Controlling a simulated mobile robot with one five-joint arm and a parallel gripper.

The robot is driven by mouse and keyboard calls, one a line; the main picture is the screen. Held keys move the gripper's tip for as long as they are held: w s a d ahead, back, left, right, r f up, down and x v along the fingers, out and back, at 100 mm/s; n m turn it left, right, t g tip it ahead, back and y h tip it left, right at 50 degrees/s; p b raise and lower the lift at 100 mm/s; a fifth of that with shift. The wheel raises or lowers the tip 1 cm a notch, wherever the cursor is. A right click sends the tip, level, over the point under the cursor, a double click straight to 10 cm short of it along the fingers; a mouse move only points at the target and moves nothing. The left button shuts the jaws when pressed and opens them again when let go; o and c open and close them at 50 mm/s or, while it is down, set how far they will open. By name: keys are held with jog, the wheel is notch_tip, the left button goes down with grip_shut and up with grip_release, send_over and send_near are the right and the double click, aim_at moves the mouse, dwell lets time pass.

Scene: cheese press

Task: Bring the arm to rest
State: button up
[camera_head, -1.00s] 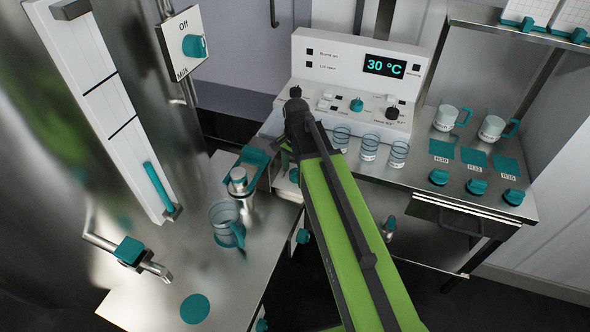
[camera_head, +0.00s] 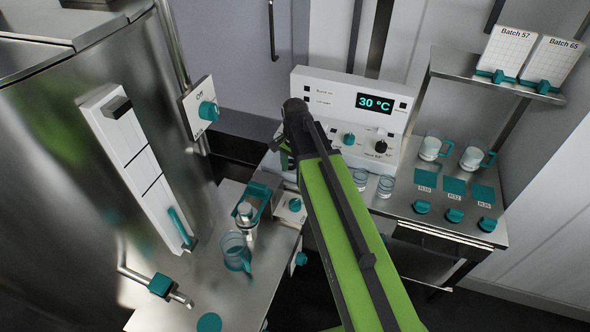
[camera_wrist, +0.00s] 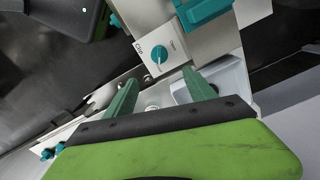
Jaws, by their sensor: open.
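My gripper shows in the wrist view (camera_wrist: 160,92) as two green fingers held apart with nothing between them. In the head view my green and black arm reaches up the middle, and the gripper at its far end is mostly hidden behind the arm. Beyond the fingers in the wrist view is a white box with a teal knob (camera_wrist: 159,55). In the head view that knob (camera_head: 295,204) stands left of the arm.
A steel vat (camera_head: 60,150) fills the left. A teal-tinted jug (camera_head: 236,252) stands on the steel table (camera_head: 200,270). The control panel (camera_head: 330,90) reads 30 °C behind the arm.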

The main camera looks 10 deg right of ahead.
dwell(0.4)
jog(key=s+n, duration=0.9)
jog(key=n, duration=0.1)
jog(key=shift+a, duration=0.15)
dwell(0.6)
